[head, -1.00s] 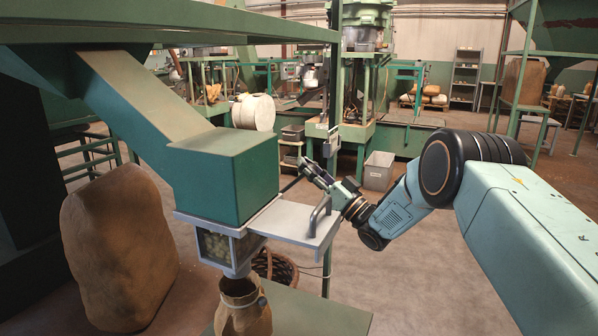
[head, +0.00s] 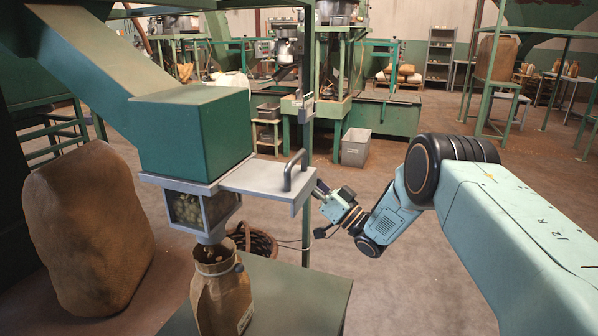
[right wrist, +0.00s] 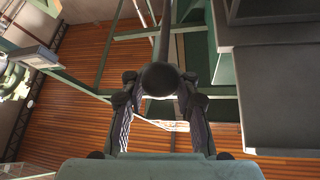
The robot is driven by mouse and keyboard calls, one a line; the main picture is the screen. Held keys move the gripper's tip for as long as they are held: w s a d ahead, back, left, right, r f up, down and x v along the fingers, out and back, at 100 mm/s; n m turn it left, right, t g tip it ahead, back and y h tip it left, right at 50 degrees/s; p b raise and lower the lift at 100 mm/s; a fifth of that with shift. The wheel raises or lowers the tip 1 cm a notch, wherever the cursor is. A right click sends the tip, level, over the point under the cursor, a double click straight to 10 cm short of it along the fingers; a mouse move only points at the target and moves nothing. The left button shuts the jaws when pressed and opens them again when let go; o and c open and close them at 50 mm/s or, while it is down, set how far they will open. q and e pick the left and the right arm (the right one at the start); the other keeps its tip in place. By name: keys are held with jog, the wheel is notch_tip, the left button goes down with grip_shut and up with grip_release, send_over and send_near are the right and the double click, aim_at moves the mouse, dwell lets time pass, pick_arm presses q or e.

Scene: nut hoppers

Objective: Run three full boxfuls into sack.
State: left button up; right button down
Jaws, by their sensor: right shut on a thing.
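The metal measuring box (head: 222,207) hangs under the green hopper (head: 205,140). Pale round nuts (head: 187,210) show through its window. A grey slide plate with an upright handle (head: 290,172) sticks out to its right. The brown sack (head: 220,298) stands upright with its mouth open just under the box's spout (head: 211,237). My right gripper (head: 319,188) is just beyond the plate's right edge, its tips partly hidden. In the right wrist view its fingers (right wrist: 160,100) are closed around a dark round knob (right wrist: 160,77) on a rod. My left gripper is out of view.
The sack stands on a green table (head: 300,285). A large full brown sack (head: 90,230) stands at left. A wicker basket (head: 255,243) sits behind the box, near a green post (head: 307,130). A grey bin (head: 355,147) is further back. The floor at right is open.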

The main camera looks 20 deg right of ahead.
jog(key=shift+s+f+b, duration=0.2)
jog(key=shift+f+b, duration=0.1)
jog(key=shift+f, duration=0.3)
jog(key=shift+s+f+b, duration=0.15)
jog(key=shift+f+b, duration=0.1)
jog(key=shift+f, duration=0.45)
jog(key=c, duration=1.5)
grip_release()
jog(key=shift+c, duration=0.2)
jog(key=o, duration=0.3)
jog(key=shift+d, duration=0.15)
jog(key=shift+o, duration=1.2)
jog(key=shift+w+r, duration=0.1)
jog(key=shift+r, duration=0.15)
jog(key=v, duration=1.2)
